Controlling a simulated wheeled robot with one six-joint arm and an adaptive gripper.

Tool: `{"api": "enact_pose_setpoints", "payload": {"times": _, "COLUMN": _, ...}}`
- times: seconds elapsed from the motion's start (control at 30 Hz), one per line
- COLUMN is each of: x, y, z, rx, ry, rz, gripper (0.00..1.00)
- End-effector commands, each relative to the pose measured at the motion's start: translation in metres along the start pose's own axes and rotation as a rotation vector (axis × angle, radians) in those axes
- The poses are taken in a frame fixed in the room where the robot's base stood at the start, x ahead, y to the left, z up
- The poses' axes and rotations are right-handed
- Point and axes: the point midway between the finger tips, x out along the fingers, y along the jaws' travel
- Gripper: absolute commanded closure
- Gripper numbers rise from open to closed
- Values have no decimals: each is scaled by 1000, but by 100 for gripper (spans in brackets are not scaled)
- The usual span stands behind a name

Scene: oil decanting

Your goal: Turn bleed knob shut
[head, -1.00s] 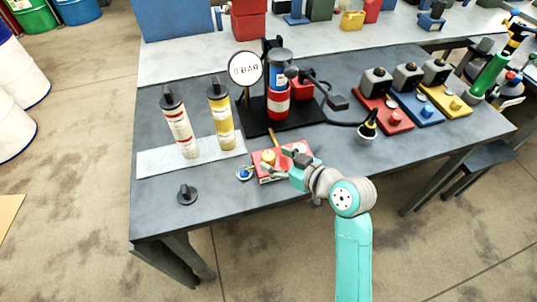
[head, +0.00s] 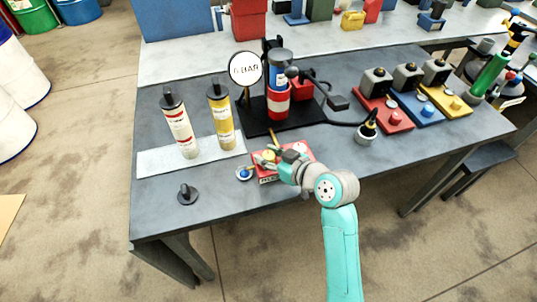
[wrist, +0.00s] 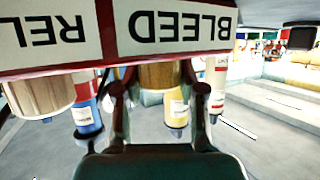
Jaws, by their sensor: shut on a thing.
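The red box (head: 268,180) with white label plates sits near the front edge of the workbench. In the wrist view its BLEED label (wrist: 180,25) appears upside down. Below that label the brass-coloured bleed knob (wrist: 160,76) is between my two fingers. My gripper (wrist: 160,92) is shut on this knob, one finger on each side.
The pump stand with a blue-and-red cylinder (head: 279,85) and a round gauge (head: 245,69) stands behind the box. A small blue-topped part (head: 244,173) lies close left of the box.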

Motion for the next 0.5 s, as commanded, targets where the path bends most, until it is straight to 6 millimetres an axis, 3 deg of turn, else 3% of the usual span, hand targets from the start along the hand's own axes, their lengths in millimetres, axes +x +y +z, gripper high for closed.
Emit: {"api": "enact_pose_setpoints", "payload": {"times": 0.5, "x": 0, "y": 0, "z": 1, "rx": -52, "ry": -1, "rz": -127, "gripper": 95}}
